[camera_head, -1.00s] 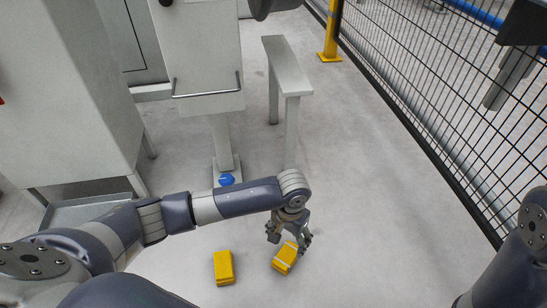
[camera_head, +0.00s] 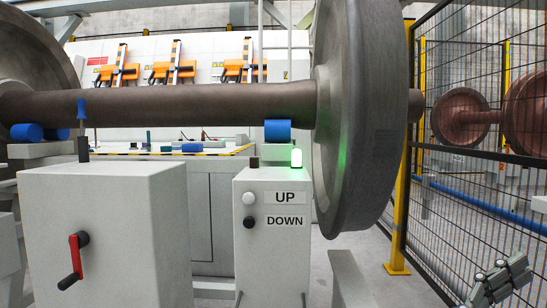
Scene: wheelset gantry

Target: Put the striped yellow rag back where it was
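The striped yellow rag is not in view now, and neither is my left gripper. Part of my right gripper (camera_head: 503,279) shows at the bottom right corner, in front of the mesh fence. Its grey finger links are visible, with nothing seen in them, but I cannot tell whether it is open or shut.
A wheelset axle (camera_head: 200,104) spans the view, with a large wheel (camera_head: 365,120) at its right. Below stand a grey cabinet with a red crank (camera_head: 74,258) and an UP/DOWN control box (camera_head: 272,262) with a lit green lamp (camera_head: 296,158). A mesh fence (camera_head: 470,190) closes the right side.

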